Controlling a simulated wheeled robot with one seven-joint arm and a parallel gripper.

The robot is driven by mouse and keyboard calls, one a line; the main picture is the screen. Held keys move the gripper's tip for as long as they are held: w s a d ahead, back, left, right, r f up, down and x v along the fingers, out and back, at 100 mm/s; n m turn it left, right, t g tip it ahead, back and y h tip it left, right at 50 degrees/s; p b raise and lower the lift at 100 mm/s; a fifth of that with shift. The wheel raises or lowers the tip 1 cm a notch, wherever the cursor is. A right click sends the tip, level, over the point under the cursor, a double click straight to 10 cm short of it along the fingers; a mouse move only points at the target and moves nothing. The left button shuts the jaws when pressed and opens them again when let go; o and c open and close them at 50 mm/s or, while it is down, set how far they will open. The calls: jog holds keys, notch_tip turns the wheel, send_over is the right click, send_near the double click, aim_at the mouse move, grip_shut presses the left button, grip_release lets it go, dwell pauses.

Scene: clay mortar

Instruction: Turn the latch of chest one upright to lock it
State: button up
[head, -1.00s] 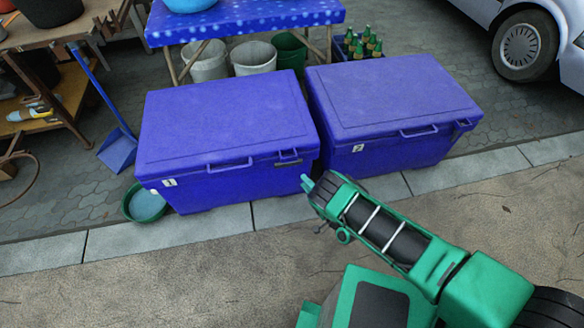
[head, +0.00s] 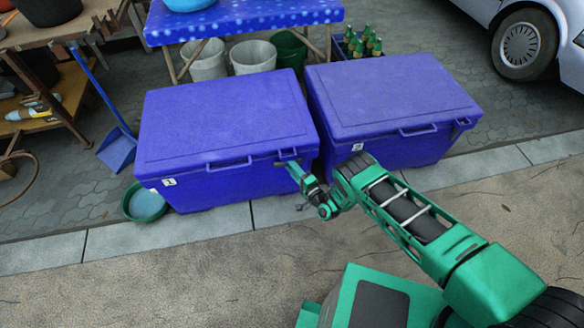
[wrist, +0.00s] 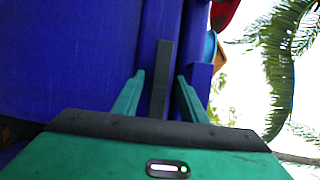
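Chest one (head: 225,125) is the blue chest on the left with a small label 1, its lid down. Its latch is a dark bar near the right end of the front, just under the lid edge, and is largely hidden by my gripper in the head view. In the wrist view the latch (wrist: 162,75) lies along the chest's length, not upright. My gripper (head: 291,165) is at the chest front by the latch. In the wrist view its two green fingers (wrist: 158,98) are apart, one on each side of the bar, with visible gaps.
Chest two (head: 395,100) stands close on the right. A green basin (head: 146,204) sits at the left front corner, near a blue dustpan (head: 117,151). A table with buckets beneath (head: 254,55) is behind. The pavement in front (head: 150,270) is clear.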

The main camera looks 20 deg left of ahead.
grip_shut()
jog(key=shift+n, duration=0.3)
jog(key=shift+s+a+r+n+t+h, duration=0.15)
jog(key=shift+n+h, duration=1.1)
jog(key=shift+n, duration=0.9)
jog(key=shift+s+n+t+h, duration=0.1)
jog(key=shift+n+h, duration=1.1)
jog(key=shift+n, duration=0.9)
jog(key=shift+s+a+r+n+t+h, duration=0.15)
jog(key=shift+n+h, duration=1.1)
jog(key=shift+n, duration=0.9)
jog(key=shift+w+d, duration=0.1)
